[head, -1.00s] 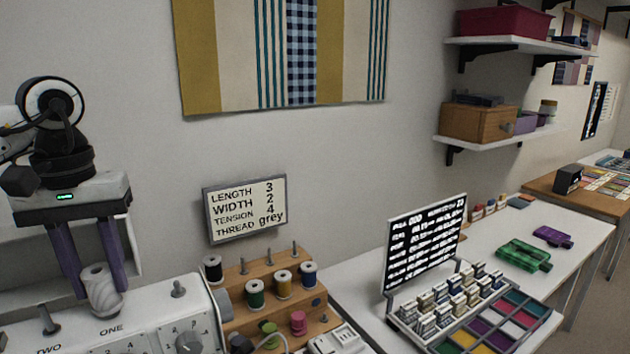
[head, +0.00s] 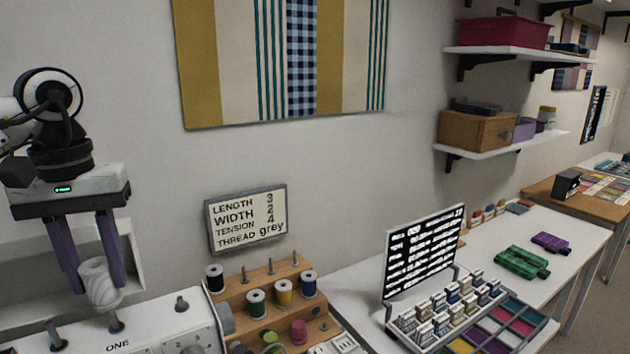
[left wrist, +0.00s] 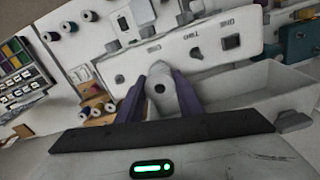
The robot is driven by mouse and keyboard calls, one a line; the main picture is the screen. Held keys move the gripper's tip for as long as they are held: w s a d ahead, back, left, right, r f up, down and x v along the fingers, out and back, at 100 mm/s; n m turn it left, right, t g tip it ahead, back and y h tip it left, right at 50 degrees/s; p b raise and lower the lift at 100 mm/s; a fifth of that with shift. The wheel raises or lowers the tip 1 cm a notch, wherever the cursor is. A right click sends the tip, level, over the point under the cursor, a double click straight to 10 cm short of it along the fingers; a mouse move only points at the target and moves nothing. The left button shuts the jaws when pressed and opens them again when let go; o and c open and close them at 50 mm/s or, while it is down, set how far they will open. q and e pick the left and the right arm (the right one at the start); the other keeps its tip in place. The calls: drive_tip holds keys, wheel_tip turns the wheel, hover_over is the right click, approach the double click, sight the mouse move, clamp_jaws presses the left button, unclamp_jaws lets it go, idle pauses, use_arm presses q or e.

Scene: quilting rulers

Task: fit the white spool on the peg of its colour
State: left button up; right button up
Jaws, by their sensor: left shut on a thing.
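The white spool (head: 98,281) is held upright with a slight tilt between the purple fingers of my left gripper (head: 99,287). In the left wrist view the spool (left wrist: 160,88) sits end-on between both fingers. It hangs above the white machine top (head: 88,338). A grey peg (head: 116,321) stands just below and slightly right of the spool, which appears clear of it. Other grey pegs stand to the left (head: 54,337) and right (head: 181,304). No peg's colour marking is readable. My right gripper is out of view.
A wooden rack (head: 262,304) with black, green, yellow and blue spools and several bare pegs stands right of the machine. A sign (head: 246,220) is behind it. A tray of small boxes (head: 447,318) and a chart (head: 425,250) stand on the right table.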

use_arm(q)
drive_tip(key=shift+r, duration=0.5)
wheel_tip(320, 180, up, 4)
idle(0.5)
drive_tip(key=shift+f, duration=0.1)
